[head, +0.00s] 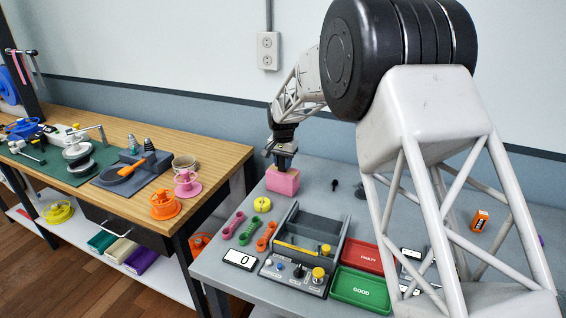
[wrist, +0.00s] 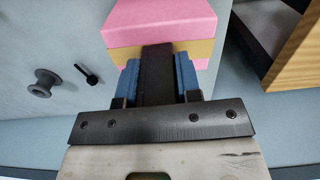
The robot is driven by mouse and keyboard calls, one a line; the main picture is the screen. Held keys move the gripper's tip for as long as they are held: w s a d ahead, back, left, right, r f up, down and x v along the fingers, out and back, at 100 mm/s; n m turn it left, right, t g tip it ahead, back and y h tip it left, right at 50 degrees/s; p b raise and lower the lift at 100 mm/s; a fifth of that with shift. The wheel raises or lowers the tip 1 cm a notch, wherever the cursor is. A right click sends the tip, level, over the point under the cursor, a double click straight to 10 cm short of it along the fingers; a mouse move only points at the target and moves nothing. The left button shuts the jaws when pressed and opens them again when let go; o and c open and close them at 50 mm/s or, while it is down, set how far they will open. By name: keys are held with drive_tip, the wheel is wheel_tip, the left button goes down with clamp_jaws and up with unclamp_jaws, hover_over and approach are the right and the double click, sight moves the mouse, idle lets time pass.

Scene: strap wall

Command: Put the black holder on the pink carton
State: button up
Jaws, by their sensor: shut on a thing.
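The pink carton (head: 282,182) stands on the grey bench near its back left edge. It also shows at the top of the wrist view (wrist: 160,20), with a tan band along its side. My gripper (head: 284,160) is directly above the carton, pointing down. In the wrist view its blue fingers are shut on the black holder (wrist: 157,72), a dark block between them. The holder's far end overlaps the carton's edge in that view. I cannot tell whether it touches the carton. In the head view the holder is mostly hidden by the fingers.
A yellow ring (head: 262,204), a grey sectioned tray (head: 307,232), a red tray (head: 362,257) and a green tray (head: 359,291) lie in front of the carton. A grey spool (wrist: 42,84) and a small black peg (wrist: 88,75) stand nearby. A wooden bench (head: 215,146) is at left.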

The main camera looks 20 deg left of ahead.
drive_tip(key=shift+f, duration=0.15)
drive_tip(key=o, duration=1)
wheel_tip(320, 180, up, 12)
drive_tip(key=shift+r, duration=0.15)
idle(0.4)
drive_tip(key=shift+d, duration=0.1)
idle(0.4)
